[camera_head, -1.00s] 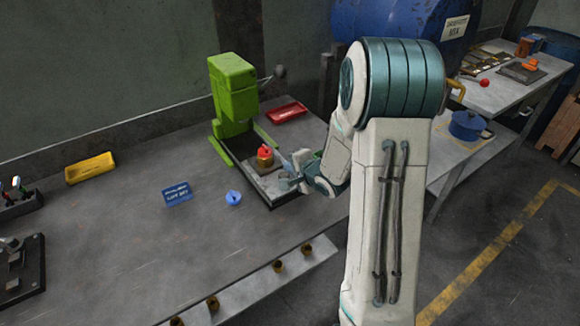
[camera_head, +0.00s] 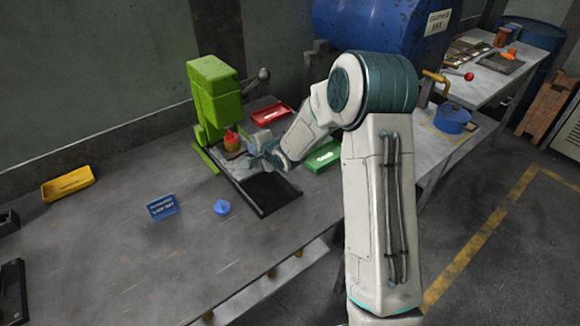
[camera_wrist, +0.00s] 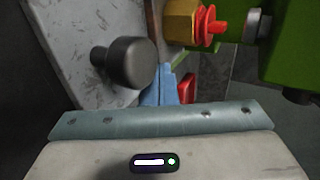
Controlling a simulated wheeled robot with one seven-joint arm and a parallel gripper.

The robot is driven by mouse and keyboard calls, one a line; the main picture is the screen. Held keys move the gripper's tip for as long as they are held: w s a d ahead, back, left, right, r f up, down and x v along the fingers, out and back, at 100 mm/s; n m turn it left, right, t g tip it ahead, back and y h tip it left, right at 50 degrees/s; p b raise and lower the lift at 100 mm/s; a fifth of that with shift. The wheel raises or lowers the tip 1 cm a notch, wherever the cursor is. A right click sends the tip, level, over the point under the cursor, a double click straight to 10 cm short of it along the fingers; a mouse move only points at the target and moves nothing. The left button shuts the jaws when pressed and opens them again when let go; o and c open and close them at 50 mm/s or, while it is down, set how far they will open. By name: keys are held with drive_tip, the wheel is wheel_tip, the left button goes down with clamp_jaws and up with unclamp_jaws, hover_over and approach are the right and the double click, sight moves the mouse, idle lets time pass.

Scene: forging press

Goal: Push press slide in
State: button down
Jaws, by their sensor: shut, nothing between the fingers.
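The green press (camera_head: 213,95) stands at the back of the bench, its side filling the right of the wrist view (camera_wrist: 285,55). Its grey slide plate (camera_head: 235,155) sits close to the press, at the inner end of a dark rail tray (camera_head: 268,192). A brass piece with a red top (camera_head: 232,143) stands on the slide under the press head; it also shows in the wrist view (camera_wrist: 181,24). My gripper (camera_head: 251,152) is shut and empty at the slide's outer end. In the wrist view its blue fingers (camera_wrist: 160,88) are beside a dark round knob (camera_wrist: 130,63); contact is unclear.
A red tray (camera_head: 271,114) and a green tray (camera_head: 322,156) lie right of the press. A yellow tray (camera_head: 68,184) lies left. The front bench is mostly clear.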

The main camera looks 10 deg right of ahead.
drive_tip(key=shift+w+a, duration=0.45)
drive_tip(key=shift+r, duration=0.1)
drive_tip(key=shift+d, duration=0.1)
